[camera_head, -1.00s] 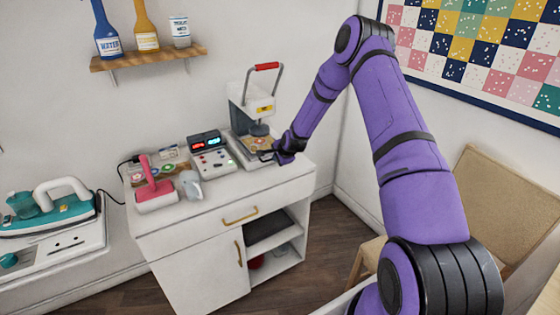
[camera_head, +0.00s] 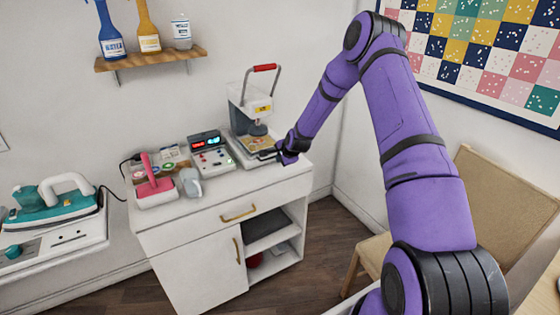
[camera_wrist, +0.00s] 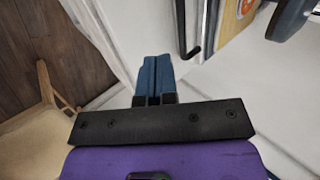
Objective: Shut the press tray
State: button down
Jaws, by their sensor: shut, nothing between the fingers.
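The press (camera_head: 250,98), pale with a red-topped lever, stands at the back right of the white cabinet top. Its wooden-topped tray (camera_head: 262,142) sits low under the round dark press head (camera_head: 258,130); I cannot tell how far out it is. In the wrist view the tray (camera_wrist: 233,24) shows at the top, with a black handle bar (camera_wrist: 190,35) along its near side. My gripper (camera_head: 283,157) is at the tray's front right. Its blue fingers (camera_wrist: 155,75) are together and empty, close to the handle; contact is unclear.
A control box (camera_head: 211,158) with lit displays stands left of the press. A pink-handled tool (camera_head: 152,183) and a grey item (camera_head: 190,182) lie further left. A chair (camera_head: 500,200) stands at the right. Floor shows between chair and cabinet.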

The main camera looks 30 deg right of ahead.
jog(key=s+a+r+n+g, duration=0.1)
jog(key=s+a+r+n, duration=0.2)
jog(key=s+r, duration=0.6)
jog(key=s+a+r+n, duration=0.3)
jog(key=s+r, duration=0.2)
jog(key=r, duration=0.7)
jog(key=s+a+r+n+g, duration=0.1)
jog(key=s+a+r+n, duration=0.25)
jog(key=s+r, duration=0.55)
jog(key=s+a+r+n, duration=0.1)
jog(key=s+r+n, duration=0.1)
jog(key=s, duration=0.7)
jog(key=s+a+r+n, duration=0.2)
jog(key=s+r, duration=0.3)
jog(key=s, duration=0.4)
jog(key=s+a+r+n+g, duration=0.1)
jog(key=s+r+n, duration=0.3)
jog(key=s, duration=0.5)
jog(key=shift+s+a+r, duration=0.15)
jog(key=shift+s+r, duration=0.1)
jog(key=shift+s, duration=0.1)
jog(key=c, duration=1.8)
grip_release()
